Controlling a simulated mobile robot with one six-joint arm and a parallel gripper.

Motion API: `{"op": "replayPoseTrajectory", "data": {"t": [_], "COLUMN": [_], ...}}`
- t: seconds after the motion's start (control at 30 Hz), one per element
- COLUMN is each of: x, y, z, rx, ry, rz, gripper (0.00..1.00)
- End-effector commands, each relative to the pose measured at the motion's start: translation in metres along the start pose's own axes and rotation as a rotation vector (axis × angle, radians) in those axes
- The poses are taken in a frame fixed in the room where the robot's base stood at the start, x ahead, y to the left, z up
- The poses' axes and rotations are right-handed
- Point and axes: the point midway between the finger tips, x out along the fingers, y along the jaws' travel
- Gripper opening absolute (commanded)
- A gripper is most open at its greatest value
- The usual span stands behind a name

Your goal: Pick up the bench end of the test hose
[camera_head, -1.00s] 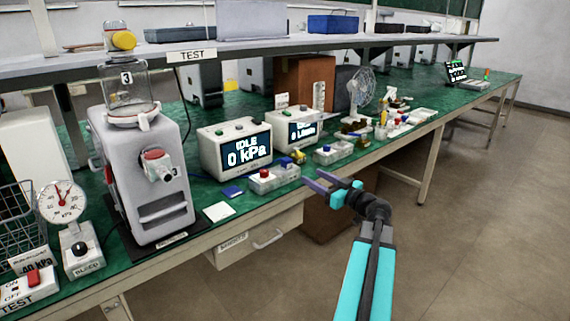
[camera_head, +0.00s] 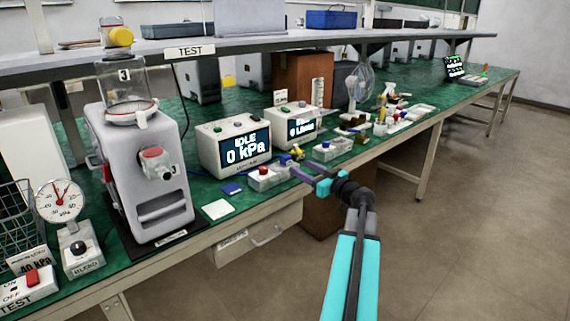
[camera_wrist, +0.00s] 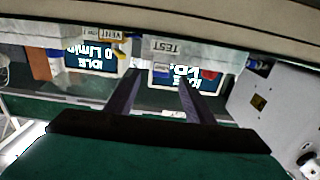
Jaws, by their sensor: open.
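I cannot clearly make out the test hose or its bench end in either view. A small yellow fitting (camera_head: 298,152) stands by the meters in the head view; whether it belongs to the hose I cannot tell. My gripper (camera_head: 289,165) reaches over the bench's front edge, close to a small white box with a red knob (camera_head: 264,176). In the wrist view my gripper (camera_wrist: 159,78) shows two dark fingers spread apart with nothing between them. The meter reading 0 kPa (camera_head: 236,147) and a second meter (camera_head: 293,126) stand behind it.
Canister pump 3 (camera_head: 140,172) stands left on the green bench (camera_head: 190,232). A dial gauge (camera_head: 60,201) and wire basket (camera_head: 18,215) are further left. A grey shelf (camera_head: 250,47) runs above. The floor (camera_head: 450,230) on the right is clear.

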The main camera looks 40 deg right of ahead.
Motion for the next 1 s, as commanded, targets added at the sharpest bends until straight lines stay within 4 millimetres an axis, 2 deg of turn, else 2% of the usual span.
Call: {"op": "replayPoseTrajectory", "data": {"t": [0.1, 0.3, 0.77, 1.0], "x": [0.019, 0.039, 0.044, 0.063], "y": [0.001, 0.001, 0.000, 0.000], "z": [0.000, 0.000, 0.000, -0.003], "rx": [0.000, 0.000, 0.000, 0.000], "ry": [0.000, 0.000, 0.000, 0.000], "rz": [-0.002, -0.001, 0.001, -0.001], "gripper": [0.48, 0.48, 0.48, 0.48]}}
